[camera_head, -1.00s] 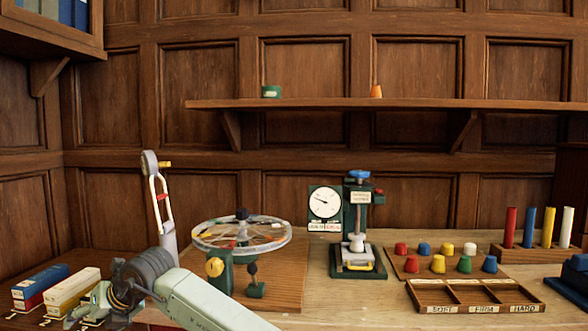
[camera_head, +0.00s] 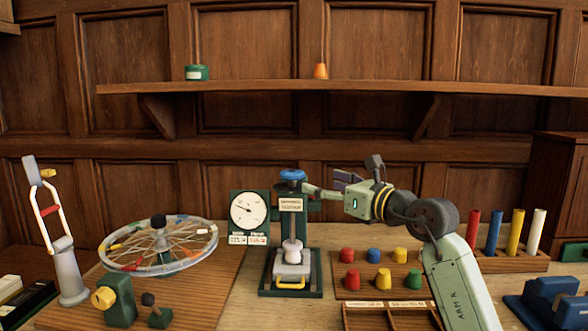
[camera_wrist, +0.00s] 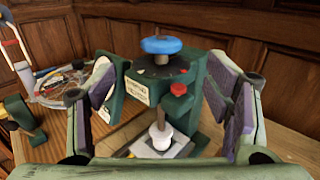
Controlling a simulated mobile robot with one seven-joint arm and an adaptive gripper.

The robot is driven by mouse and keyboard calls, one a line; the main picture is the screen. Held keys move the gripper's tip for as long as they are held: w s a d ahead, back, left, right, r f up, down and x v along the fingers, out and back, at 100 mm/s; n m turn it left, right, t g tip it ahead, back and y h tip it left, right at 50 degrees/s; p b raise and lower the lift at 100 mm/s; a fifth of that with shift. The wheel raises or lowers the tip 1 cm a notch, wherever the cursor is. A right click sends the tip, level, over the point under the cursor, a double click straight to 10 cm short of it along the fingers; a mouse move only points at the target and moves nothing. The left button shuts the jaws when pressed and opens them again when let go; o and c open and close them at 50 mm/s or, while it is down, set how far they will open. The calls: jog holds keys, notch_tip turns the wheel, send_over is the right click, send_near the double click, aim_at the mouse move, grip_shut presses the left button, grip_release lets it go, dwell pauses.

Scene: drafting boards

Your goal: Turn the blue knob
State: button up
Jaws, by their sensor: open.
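The blue knob (camera_head: 293,174) sits on top of a dark green press-like tester (camera_head: 291,228) in the middle of the bench. In the wrist view the blue knob (camera_wrist: 161,45) is upper centre, ahead of my gripper. My gripper (camera_head: 322,186) is to the right of the tester's top, pointing left toward it, slightly lower than the knob. In the wrist view my gripper (camera_wrist: 168,95) is open, with its purple-padded fingers spread to either side of the tester's upper part. Nothing is held. I cannot tell whether a finger touches the tester. A red knob (camera_wrist: 179,89) is below the blue one.
A dial gauge (camera_head: 249,210) adjoins the tester on the left. A spoked wheel (camera_head: 158,244) stands further left. Coloured plugs on a board (camera_head: 398,257) and a sorting tray (camera_head: 362,307) lie below my arm. A shelf (camera_head: 230,88) runs above.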

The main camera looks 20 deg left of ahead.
aim_at(300, 176)
jog(key=p+x, duration=0.4)
jog(key=x, duration=0.5)
jog(key=shift+w+a+r, duration=0.1)
jog(key=shift+w+a, duration=0.15)
jog(key=shift+a, duration=0.05)
jog(key=shift+w+a, duration=0.25)
jog(key=shift+a, duration=0.1)
jog(key=c, duration=1.2)
jog(key=shift+o, duration=0.2)
jog(key=shift+s+m+t+h+b, duration=0.1)
jog(key=shift+m+t+h+b, duration=0.25)
jog(key=shift+t, duration=0.25)
